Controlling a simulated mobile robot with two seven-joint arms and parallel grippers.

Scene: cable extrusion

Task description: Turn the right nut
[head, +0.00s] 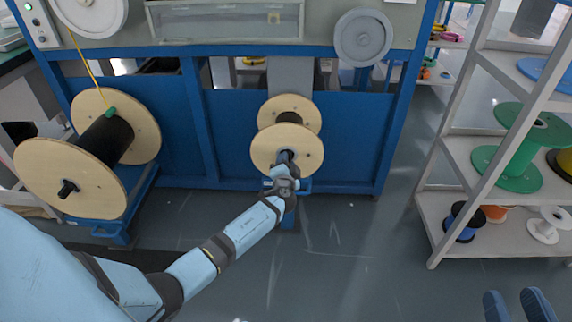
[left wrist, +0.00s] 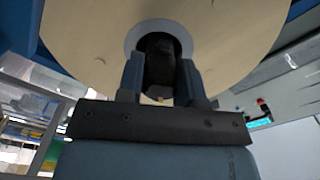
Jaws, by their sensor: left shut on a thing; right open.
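The right wooden reel (head: 268,148) with dark cable on it sits at the middle of the blue machine. My left gripper (head: 287,162) reaches up to the centre of its front disc. In the left wrist view the two fingers of my left gripper (left wrist: 160,80) stand on either side of the dark nut (left wrist: 160,55) at the reel's hub, shut on it. A pale ring (left wrist: 131,39) surrounds the nut. In the head view the gripper hides most of the nut. My right gripper (head: 515,306) is open and empty at the bottom right, away from the reel.
A larger wooden reel (head: 43,178) with black cable stands on a blue stand at the left, with a yellow line running up from it. A grey shelf (head: 465,165) with coloured spools is at the right. The floor (head: 340,260) between is clear.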

